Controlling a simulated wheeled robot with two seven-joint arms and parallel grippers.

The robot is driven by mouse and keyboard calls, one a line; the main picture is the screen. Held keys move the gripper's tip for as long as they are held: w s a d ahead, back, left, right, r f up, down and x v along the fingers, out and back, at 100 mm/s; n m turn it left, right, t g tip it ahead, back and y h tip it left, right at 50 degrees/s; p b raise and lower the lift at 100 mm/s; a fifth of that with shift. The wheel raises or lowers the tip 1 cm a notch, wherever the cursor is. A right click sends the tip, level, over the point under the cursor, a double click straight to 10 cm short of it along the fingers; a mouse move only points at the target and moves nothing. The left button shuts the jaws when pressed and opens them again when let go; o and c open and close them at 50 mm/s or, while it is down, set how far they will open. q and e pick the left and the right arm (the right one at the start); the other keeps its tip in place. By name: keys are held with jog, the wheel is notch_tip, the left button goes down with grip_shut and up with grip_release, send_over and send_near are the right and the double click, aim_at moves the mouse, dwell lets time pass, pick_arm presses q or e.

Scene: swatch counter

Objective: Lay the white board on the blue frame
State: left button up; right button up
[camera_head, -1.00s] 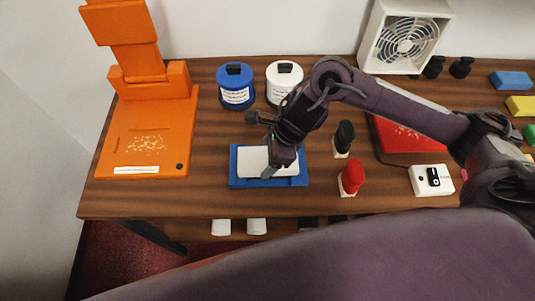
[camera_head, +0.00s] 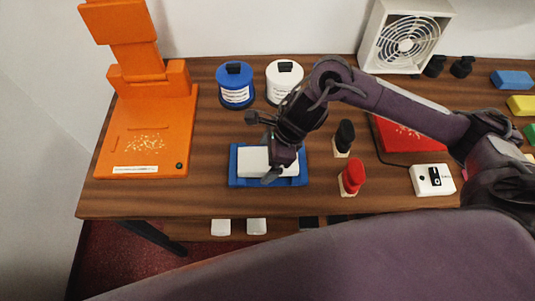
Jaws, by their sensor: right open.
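The white board (camera_head: 252,162) lies flat within the outline of the blue frame (camera_head: 240,182), near the front middle of the counter. The frame's blue edge shows around the board. My right gripper (camera_head: 272,162) is over the right part of the board, with its fingers pointing down; it is open. It hides part of the board and of the frame's back edge. Whether its fingers touch the board is hard to tell. My left gripper is not in view.
A blue jar (camera_head: 235,87) and a white jar (camera_head: 283,82) stand behind the frame. Black-handled (camera_head: 344,138) and red-handled (camera_head: 352,177) stamps stand to its right. An orange press (camera_head: 150,130) is at left. A white switch box (camera_head: 432,180) and red plate (camera_head: 410,138) are at right.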

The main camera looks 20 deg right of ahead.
jog(key=v, duration=0.7)
jog(key=shift+s+d+r+b, duration=0.1)
jog(key=shift+d+r+b, duration=0.1)
jog(key=shift+r+b, duration=0.15)
